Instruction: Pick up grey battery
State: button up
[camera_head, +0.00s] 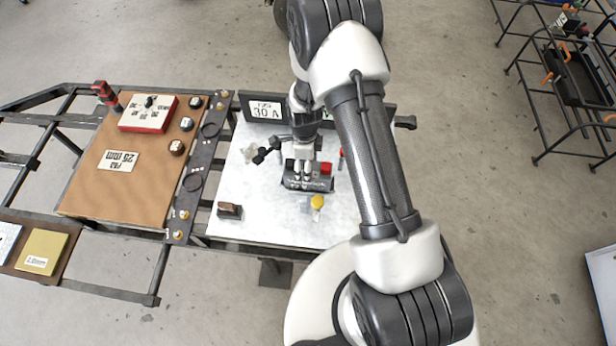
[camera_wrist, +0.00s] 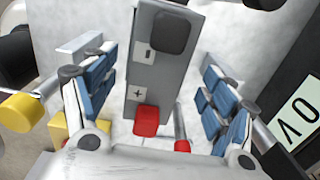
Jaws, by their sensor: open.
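The grey battery (camera_wrist: 143,82) lies between the two spread fingers of my gripper (camera_wrist: 156,84) in the wrist view. It has a black cap near its minus mark and a red cap near its plus mark. The blue finger pads stand on both sides of it, with a gap showing on each side. In the head view the battery (camera_head: 321,185) is on the white tabletop, its red cap at the right. My gripper (camera_head: 302,170) is over it there and hides part of it.
A yellow-capped part (camera_head: 317,202) stands just in front of the battery. A small brown block (camera_head: 229,210) is at the tabletop's front left. A sign reading 30 A (camera_head: 266,109) stands at the back. A brown board (camera_head: 125,165) with a red-sided box lies left.

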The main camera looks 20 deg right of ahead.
jog(key=f, duration=0.2)
jog(key=f+b, duration=0.2)
jog(key=f, duration=0.1)
jog(key=shift+s+d+f, duration=0.3)
jog(key=shift+d, duration=0.05)
jog(key=shift+r, duration=0.1)
jog(key=shift+c, duration=0.2)
grip_shut()
dwell(0.4)
jog(key=shift+w+r, duration=0.1)
